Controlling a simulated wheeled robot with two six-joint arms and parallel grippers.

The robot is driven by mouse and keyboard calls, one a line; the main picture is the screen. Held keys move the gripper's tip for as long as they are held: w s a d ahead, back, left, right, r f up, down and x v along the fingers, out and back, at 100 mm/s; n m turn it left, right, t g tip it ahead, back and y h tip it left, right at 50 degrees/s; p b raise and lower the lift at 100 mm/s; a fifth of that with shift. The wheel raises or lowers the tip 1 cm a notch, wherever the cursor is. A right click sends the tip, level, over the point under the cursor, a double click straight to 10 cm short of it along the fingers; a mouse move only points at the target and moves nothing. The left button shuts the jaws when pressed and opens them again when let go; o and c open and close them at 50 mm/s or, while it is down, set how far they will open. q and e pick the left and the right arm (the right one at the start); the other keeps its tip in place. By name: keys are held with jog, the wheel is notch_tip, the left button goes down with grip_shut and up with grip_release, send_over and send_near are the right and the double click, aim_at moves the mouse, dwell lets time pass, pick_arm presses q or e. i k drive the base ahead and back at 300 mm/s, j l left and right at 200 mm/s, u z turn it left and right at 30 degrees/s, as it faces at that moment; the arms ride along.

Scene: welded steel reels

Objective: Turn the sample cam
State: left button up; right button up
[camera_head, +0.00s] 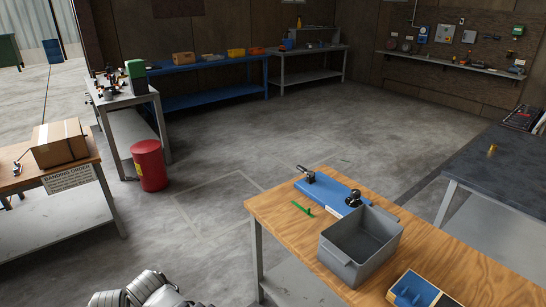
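A blue plate (328,191) lies near the far edge of the wooden table (275,207). A small dark metal part with a lever (306,174) sits at its left end, and a black round part (354,199) sits at its right end. I cannot tell which of these, if either, is the sample cam. A green strip (302,209) lies on the wood left of the plate. Neither of my grippers shows; only grey rounded links of mine are seen at the bottom edge, left of the table.
A grey open bin (350,264) stands beside the plate, with a blue-topped box (413,291) nearer. A dark bench (470,167) bearing a small brass piece (493,148) is at right. A red drum (149,166) stands left. The floor between is clear.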

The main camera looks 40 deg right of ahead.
aim_at(304, 169)
jog(key=i+z, duration=0.3)
jog(key=i, duration=0.15)
jog(key=i+j+z, duration=0.1)
jog(key=i+z, duration=0.2)
jog(key=i+l+z, duration=0.1)
jog(key=i+z, duration=0.2)
jog(key=z, duration=0.15)
jog(key=i+z, duration=0.3)
jog(key=z, duration=0.15)
jog(key=i+z, duration=0.3)
jog(key=z, duration=0.15)
jog(key=i+j+z, duration=0.35)
jog(key=j, duration=0.65)
jog(key=i+j+z, duration=0.1)
jog(key=j+z, duration=0.25)
jog(key=j, duration=0.65)
jog(key=j+z, duration=0.4)
jog(key=j, duration=0.65)
